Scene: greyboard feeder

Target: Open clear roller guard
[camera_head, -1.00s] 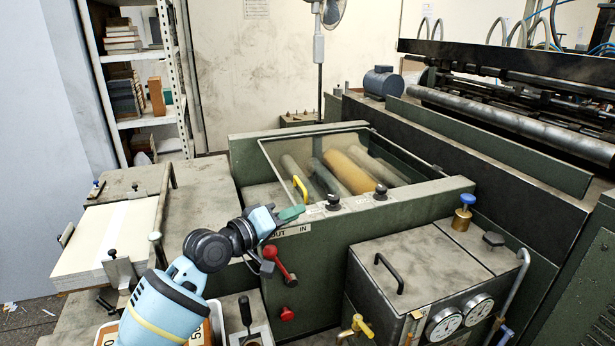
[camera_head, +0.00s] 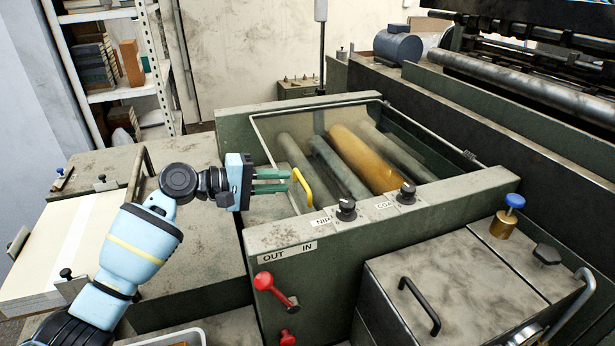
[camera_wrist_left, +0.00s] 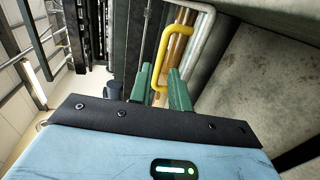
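The clear roller guard (camera_head: 292,130) is a see-through panel in a thin frame. It lies down over several rollers in the green-sided machine. Its yellow handle (camera_head: 302,186) stands at the left edge of the panel. My left gripper (camera_head: 288,180) has green fingers and points right at the handle, with the tips close to it. In the left wrist view the fingers (camera_wrist_left: 159,82) are apart, and the lower part of the yellow handle (camera_wrist_left: 163,50) shows in the gap between them. I cannot tell whether they touch it. My right gripper is out of view.
Black knobs (camera_head: 346,208) stand on the machine's front rail, right of the handle. A red lever (camera_head: 276,289) sticks out below the OUT/IN label. A box with a black handle (camera_head: 420,305) is at lower right. A paper stack (camera_head: 75,240) lies at left.

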